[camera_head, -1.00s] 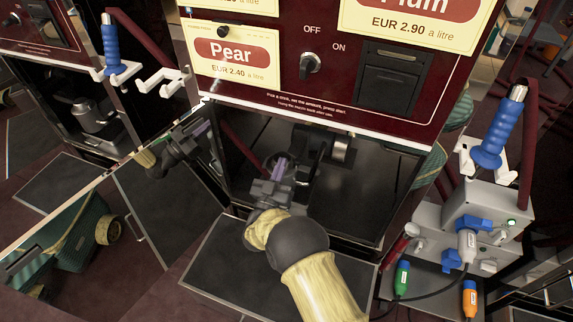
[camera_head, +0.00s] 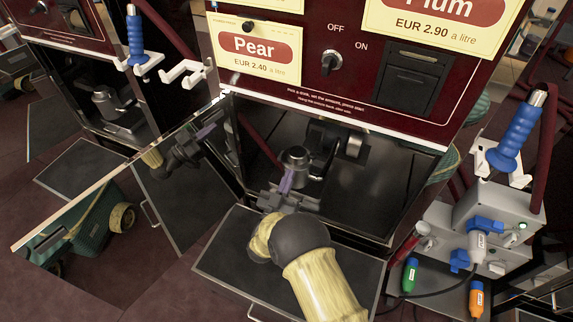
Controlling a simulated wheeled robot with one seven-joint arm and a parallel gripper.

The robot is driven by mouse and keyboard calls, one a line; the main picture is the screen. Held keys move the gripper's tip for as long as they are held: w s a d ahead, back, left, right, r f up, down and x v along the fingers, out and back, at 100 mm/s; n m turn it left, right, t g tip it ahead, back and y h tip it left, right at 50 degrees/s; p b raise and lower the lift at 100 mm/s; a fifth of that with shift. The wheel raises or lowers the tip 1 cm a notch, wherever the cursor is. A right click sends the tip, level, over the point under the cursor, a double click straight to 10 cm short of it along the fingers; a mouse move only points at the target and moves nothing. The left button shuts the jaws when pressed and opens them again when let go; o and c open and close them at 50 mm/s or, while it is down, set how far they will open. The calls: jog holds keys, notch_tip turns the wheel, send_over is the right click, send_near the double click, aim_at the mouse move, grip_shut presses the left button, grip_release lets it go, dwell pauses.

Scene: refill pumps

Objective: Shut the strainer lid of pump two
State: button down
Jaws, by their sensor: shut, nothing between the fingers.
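The strainer (camera_head: 297,157) is a small dark metal pot low inside the open cabinet under the Pear panel, beside the grey pump body (camera_head: 350,143). A thin dark plate, probably its lid (camera_head: 329,160), stands tilted up at the pot's right side; its hinge is too small to make out. My gripper (camera_head: 287,182), with purplish fingers, is shut and empty just in front of and below the pot. The fingertips overlap the pot's lower edge in the picture; I cannot tell whether they touch it. No pump number is readable.
A reflective open door (camera_head: 130,180) stands left of the cabinet. A flap (camera_head: 225,250) lies low in front. A second open cabinet with a similar pot (camera_head: 105,100) is at left. A grey socket box (camera_head: 490,215) with cables is at right.

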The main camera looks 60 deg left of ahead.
jog(key=v, duration=0.4)
jog(key=shift+s, duration=0.15)
dwell(0.5)
